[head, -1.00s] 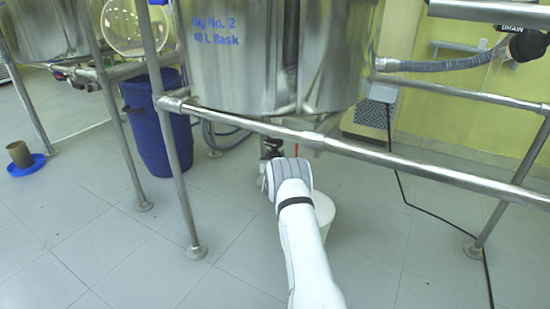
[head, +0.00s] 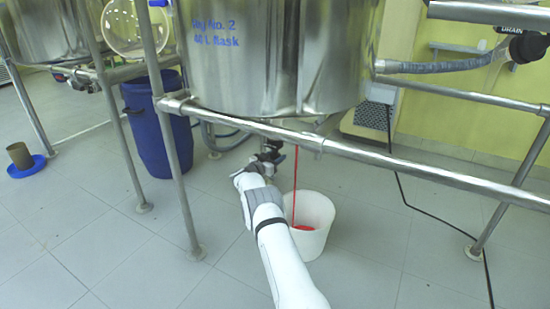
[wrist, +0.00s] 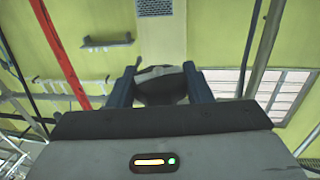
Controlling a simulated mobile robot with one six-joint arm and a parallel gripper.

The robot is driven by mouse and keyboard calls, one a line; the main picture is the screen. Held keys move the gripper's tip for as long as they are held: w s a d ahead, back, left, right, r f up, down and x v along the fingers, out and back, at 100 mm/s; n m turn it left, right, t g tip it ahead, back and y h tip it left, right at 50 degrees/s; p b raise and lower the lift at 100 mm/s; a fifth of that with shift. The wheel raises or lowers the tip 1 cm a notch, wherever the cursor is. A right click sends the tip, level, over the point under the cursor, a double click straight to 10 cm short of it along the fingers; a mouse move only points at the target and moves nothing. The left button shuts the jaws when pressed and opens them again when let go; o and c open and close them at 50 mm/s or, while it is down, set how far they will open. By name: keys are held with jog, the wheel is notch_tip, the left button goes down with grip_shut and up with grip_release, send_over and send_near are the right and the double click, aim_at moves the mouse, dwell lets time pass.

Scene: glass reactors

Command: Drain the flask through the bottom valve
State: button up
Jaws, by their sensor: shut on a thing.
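The flask stands in a shiny steel vessel (head: 275,60) labelled "No. 2" and "40 L flask". A thin red stream (head: 295,180) falls from beneath it into a white bucket (head: 316,214) on the floor, where red liquid (head: 303,228) shows. The stream also crosses the wrist view (wrist: 62,50) at the left. My gripper (head: 268,152) is under the vessel, just left of the stream. In the wrist view its two fingers (wrist: 160,80) are shut on a dark rounded part (wrist: 160,92), apparently the valve handle. The valve body is mostly hidden.
A steel rail (head: 340,149) runs across in front of the vessel, above my arm. A blue barrel (head: 155,130) stands at the left. A hose (head: 440,66) and a black cable (head: 405,190) are at the right. The floor in front is clear.

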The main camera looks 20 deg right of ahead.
jog(key=o, duration=0.8)
jog(key=shift+c, duration=0.2)
jog(key=shift+a, duration=0.1)
jog(key=shift+s+a+r+p, duration=0.15)
jog(key=shift+a+p, duration=0.15)
jog(key=shift+p, duration=0.2)
jog(key=p+v, duration=0.4)
jog(key=v, duration=0.3)
jog(key=shift+s, duration=0.1)
